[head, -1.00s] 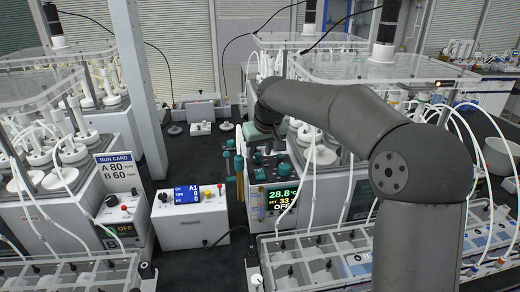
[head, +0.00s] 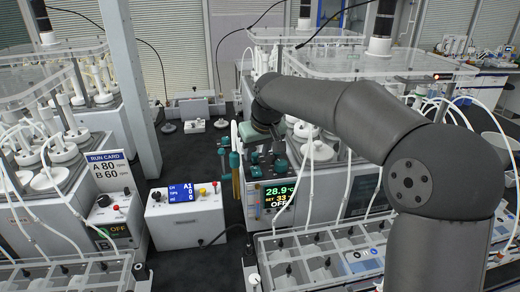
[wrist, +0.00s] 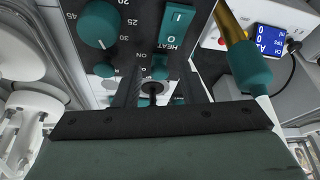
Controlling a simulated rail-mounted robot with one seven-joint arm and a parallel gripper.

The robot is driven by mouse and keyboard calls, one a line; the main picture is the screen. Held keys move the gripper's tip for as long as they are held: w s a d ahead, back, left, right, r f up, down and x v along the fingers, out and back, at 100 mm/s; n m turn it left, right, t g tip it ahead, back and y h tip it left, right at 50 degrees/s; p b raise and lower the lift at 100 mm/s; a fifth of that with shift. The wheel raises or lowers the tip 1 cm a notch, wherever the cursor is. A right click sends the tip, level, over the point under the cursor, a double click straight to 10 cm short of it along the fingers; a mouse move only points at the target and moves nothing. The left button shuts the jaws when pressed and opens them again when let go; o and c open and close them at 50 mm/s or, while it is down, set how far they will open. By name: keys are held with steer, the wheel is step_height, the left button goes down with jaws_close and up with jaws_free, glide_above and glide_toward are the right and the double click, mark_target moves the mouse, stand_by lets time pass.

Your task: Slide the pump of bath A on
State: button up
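The bath in the centre of the head view has a front panel with a display (head: 279,194) reading 28.9 °C, a set value near 33 and OFF. No letter for this bath is readable. My gripper (head: 274,143) is at the top of this panel, its fingers mostly hidden. In the wrist view, my gripper (wrist: 165,82) is open, its dark fingers pointing at the panel. A teal slider-like control (wrist: 158,69) marked ON, with a black knob (wrist: 152,88), shows between the fingers. Contact cannot be told. A teal dial (wrist: 97,25) and a HEAT rocker switch (wrist: 177,22) are beside it.
Teal-handled valves (head: 236,160) stand just left of the panel. A white box with a blue screen (head: 181,193) sits further left, and a run card (head: 106,168) reads A 80, B 60. White tubes (head: 311,180) hang right of the panel. Trays (head: 320,262) lie in front.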

steer(key=v, duration=1.7)
steer(key=shift+r+b, duration=0.2)
steer(key=shift+b, duration=0.2)
steer(key=shift+s+d, duration=0.1)
steer(key=s+d+f+m+g, duration=0.1)
steer(key=s+d+f+m, duration=0.1)
steer(key=s+d+f, duration=0.4)
steer(key=s+d+f+m+g+h, duration=0.1)
steer(key=s+d+f, duration=0.5)
steer(key=s+f, duration=0.6)
steer(key=s+d+f+m+g+h, duration=0.1)
steer(key=s+d+f+m, duration=0.2)
steer(key=s+d+f, duration=0.3)
steer(key=s+f, duration=0.4)
steer(key=f, duration=0.1)
